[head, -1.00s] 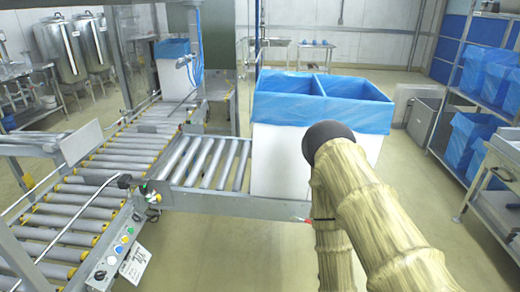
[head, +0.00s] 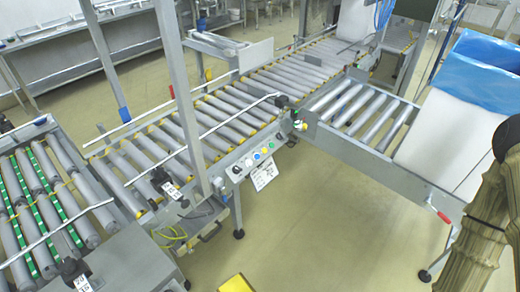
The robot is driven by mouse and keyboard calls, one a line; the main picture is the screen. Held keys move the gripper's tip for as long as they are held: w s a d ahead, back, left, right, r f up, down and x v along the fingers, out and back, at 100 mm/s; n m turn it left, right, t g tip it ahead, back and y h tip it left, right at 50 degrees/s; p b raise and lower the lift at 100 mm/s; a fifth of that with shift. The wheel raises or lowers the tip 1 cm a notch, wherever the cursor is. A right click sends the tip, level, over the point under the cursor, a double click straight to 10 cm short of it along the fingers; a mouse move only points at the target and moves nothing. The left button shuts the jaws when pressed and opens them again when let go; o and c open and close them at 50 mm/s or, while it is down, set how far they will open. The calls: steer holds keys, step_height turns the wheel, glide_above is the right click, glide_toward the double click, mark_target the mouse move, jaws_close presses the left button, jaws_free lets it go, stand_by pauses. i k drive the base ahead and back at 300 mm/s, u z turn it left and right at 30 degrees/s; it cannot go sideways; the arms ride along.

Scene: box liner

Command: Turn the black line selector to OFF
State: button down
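A small control panel is fixed to the side of the roller conveyor near the middle of the head view. A small black knob (head: 236,170), which looks like the line selector, sits at the panel's left end. Its pointer direction and any OFF mark are too small to read. A blue button (head: 257,156) and other coloured buttons sit to its right. A white label card (head: 264,175) hangs below them. My gripper is not in view.
The main roller conveyor (head: 215,125) runs diagonally, with a side branch (head: 365,115) leading to a white box with a blue liner (head: 485,70). A grey upright post (head: 180,90) stands left of the panel. Open floor (head: 320,220) lies in front.

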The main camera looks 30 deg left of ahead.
mark_target(236, 170)
steer(key=z, duration=1.2)
steer(key=i, duration=0.5)
steer(key=u, duration=2.55)
